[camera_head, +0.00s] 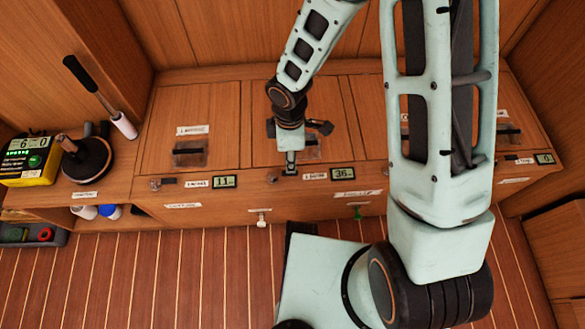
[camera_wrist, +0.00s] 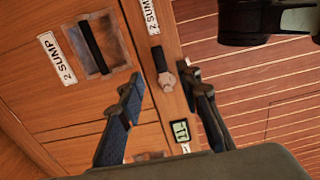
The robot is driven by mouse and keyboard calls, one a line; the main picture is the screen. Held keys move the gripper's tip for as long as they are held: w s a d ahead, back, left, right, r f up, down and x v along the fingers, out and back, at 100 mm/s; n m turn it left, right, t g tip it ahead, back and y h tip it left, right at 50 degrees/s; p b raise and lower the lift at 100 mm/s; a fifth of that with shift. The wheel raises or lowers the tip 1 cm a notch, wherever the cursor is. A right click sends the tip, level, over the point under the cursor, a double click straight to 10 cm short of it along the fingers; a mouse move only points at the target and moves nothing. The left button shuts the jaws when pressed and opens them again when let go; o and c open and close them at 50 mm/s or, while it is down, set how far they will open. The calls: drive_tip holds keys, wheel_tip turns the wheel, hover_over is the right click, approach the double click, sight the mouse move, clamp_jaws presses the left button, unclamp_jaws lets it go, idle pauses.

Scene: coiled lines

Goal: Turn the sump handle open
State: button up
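The sump handle (camera_wrist: 160,60) is a short black lever with a round grey hub (camera_wrist: 168,82), on the wooden front ledge beside a "2. SUMP" label (camera_wrist: 151,16). The lever lies along the ledge. My gripper (camera_wrist: 162,79) is open, its fingertips on either side of the hub end. I cannot tell whether either finger touches it. In the head view my gripper (camera_head: 290,170) reaches down to the ledge at the middle hatch and mostly hides the handle. A second sump label (camera_wrist: 57,58) is on the hatch by a recessed black pull (camera_wrist: 93,47).
A similar lever (camera_head: 166,182) and a display reading 11 (camera_head: 224,182) are to the left; a display reading 36 (camera_head: 343,173) is to the right. White (camera_head: 262,220) and green (camera_head: 357,213) fittings hang on the front panel. A yellow meter (camera_head: 29,160) stands far left.

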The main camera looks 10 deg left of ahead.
sight(283, 173)
wheel_tip(283, 173, down, 7)
drive_tip(key=b, duration=0.2)
drive_tip(key=shift+f+b, duration=0.15)
drive_tip(key=shift+b, duration=0.15)
clamp_jaws()
